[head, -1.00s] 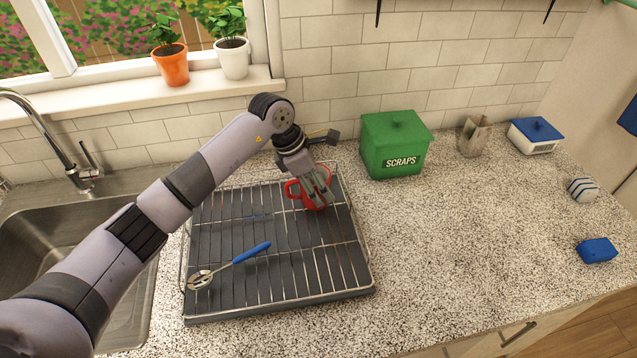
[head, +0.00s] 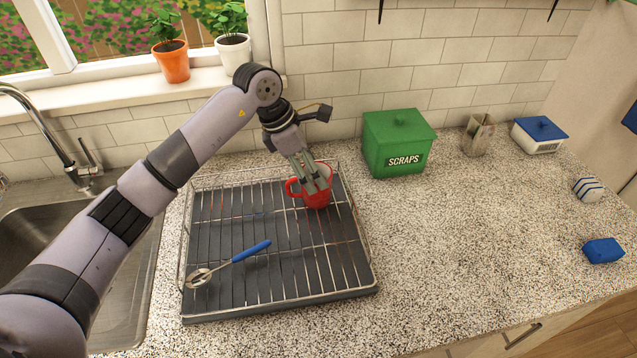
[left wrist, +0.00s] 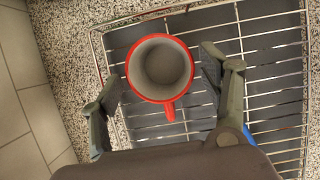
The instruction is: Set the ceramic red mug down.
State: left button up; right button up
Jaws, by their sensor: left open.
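The red mug (head: 316,199) stands upright on the dish rack (head: 222,311), in its back right part. My left gripper (head: 318,186) is just above the mug and hides part of it in the head view. In the left wrist view the mug (left wrist: 160,68) shows from above, empty, with a red rim, grey inside and its handle toward the gripper's palm. The open fingers of my left gripper (left wrist: 163,88) are spread on either side of the mug, with gaps between them and its wall. My right gripper is not in view.
A slotted spoon with a blue handle (head: 252,251) lies at the rack's front left. A green scraps bin (head: 398,143) stands right of the rack. The sink (head: 110,265) is to the left. The counter (head: 470,240) front right of the rack is clear.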

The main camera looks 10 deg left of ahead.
pick_arm(q)
jog(key=b+v, duration=0.1)
jog(key=v, duration=0.5)
jog(key=shift+a, duration=0.1)
jog(key=shift+s+a+r, duration=0.1)
jog(key=shift+r, duration=0.35)
